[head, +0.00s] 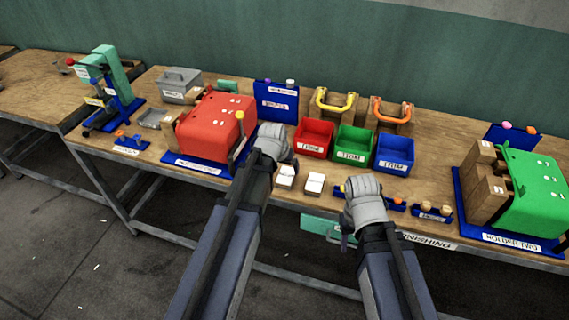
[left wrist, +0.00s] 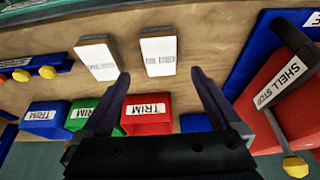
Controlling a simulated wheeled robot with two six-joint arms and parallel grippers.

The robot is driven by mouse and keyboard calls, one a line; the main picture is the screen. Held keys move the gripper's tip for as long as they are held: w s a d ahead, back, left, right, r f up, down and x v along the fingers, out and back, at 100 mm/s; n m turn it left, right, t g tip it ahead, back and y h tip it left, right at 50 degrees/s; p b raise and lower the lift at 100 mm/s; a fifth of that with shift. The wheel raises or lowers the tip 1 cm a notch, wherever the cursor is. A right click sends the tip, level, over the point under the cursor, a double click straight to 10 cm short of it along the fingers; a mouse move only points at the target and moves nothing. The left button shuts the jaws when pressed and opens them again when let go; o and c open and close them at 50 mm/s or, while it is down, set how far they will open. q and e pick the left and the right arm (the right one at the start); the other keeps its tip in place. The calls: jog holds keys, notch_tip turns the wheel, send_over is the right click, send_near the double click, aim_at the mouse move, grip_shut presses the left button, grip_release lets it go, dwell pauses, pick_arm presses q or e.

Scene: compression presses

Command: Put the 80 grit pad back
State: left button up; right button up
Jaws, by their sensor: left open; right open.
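Two small blocks with white labelled tops lie side by side near the table's front edge: a left block (head: 286,177) and a right block (head: 314,184). The left wrist view shows both, one block (left wrist: 97,56) and another block (left wrist: 158,52); their lettering is too small to read, so I cannot tell which is the 80 grit pad. My left gripper (head: 282,158) is open and empty above and just behind the left block. Its fingers (left wrist: 160,76) point toward the blocks without touching. My right gripper (head: 346,215) is open and empty at the front edge, right of the blocks.
A red press (head: 215,122) with a yellow-knobbed lever stands left of my left gripper. Red (head: 315,136), green (head: 353,145) and blue (head: 395,153) trim bins stand behind the blocks. A green press (head: 535,190) is at far right. A small blue rack (head: 432,213) sits right of my right gripper.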

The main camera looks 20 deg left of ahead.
pick_arm(q)
jog(key=p+v, duration=0.4)
jog(key=v, duration=0.1)
jog(key=s+d+m+g, duration=0.1)
jog(key=s+d+g, duration=0.1)
jog(key=s+d, duration=0.4)
jog(key=s+d+f+m+g+y, duration=0.1)
jog(key=s+d+m+g, duration=0.1)
jog(key=s+d, duration=0.5)
jog(key=s+g, duration=0.1)
jog(key=s, duration=0.4)
jog(key=shift+s+d+f+y, duration=0.15)
jog(key=shift+s+d+y, duration=0.15)
jog(key=shift+s, duration=0.1)
pick_arm(e)
notch_tip(320, 180, up, 5)
jog(key=shift+f, duration=0.1)
pick_arm(q)
jog(key=shift+f+b, duration=0.1)
jog(key=shift+b, duration=0.2)
jog(key=shift+c, duration=0.2)
